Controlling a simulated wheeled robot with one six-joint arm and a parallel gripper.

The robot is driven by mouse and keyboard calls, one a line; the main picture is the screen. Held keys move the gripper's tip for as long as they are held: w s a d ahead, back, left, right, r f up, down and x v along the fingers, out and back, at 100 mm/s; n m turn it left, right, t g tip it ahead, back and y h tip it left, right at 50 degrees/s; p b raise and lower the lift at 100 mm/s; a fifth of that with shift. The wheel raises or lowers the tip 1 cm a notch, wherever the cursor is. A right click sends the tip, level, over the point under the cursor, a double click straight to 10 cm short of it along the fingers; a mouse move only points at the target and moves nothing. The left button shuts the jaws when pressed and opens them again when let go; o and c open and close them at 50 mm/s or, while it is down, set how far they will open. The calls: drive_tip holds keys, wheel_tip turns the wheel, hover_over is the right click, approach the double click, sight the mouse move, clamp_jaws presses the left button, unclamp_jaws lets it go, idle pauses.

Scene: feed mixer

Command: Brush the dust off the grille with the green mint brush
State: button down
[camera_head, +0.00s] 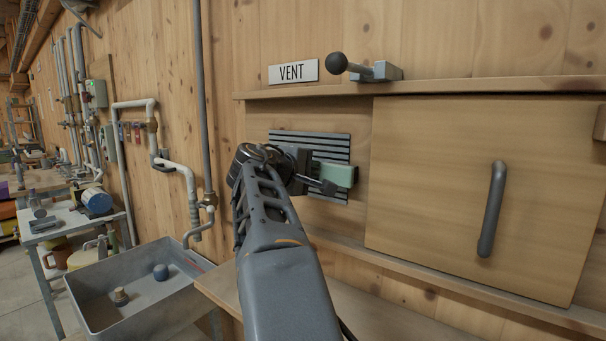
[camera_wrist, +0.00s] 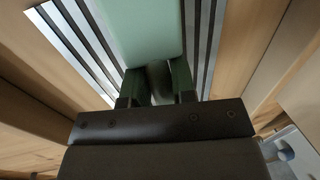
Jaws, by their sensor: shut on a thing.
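The slatted metal grille (camera_head: 290,138) is set in the wooden wall below the VENT sign, partly covered by my arm. My gripper (camera_head: 325,183) is in front of the grille's right part. It is shut on the mint green brush (camera_head: 342,175), which lies across the slats. In the wrist view the fingers (camera_wrist: 158,88) grip the mint brush (camera_wrist: 143,35), with the grille slats (camera_wrist: 75,42) behind on both sides. The bristles are hidden, and I cannot tell whether they touch the slats. No dust can be made out.
A sliding wooden panel (camera_head: 440,200) with a grey handle (camera_head: 491,210) stands right of the grille. A lever with a black ball knob (camera_head: 338,63) sits on the ledge (camera_head: 440,87) above. A grey basin (camera_head: 135,295) with small objects is at lower left.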

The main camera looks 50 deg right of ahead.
drive_tip(key=shift+w+p, duration=1.25)
drive_tip(key=shift+w, duration=2.45)
drive_tip(key=w+p, duration=1)
drive_tip(key=w, duration=0.4)
drive_tip(key=shift+w, duration=0.35)
drive_tip(key=s+r+b, duration=0.1)
drive_tip(key=s+b, duration=0.4)
drive_tip(key=s, duration=0.2)
drive_tip(key=shift+s+r, duration=0.25)
drive_tip(key=shift+s, duration=0.05)
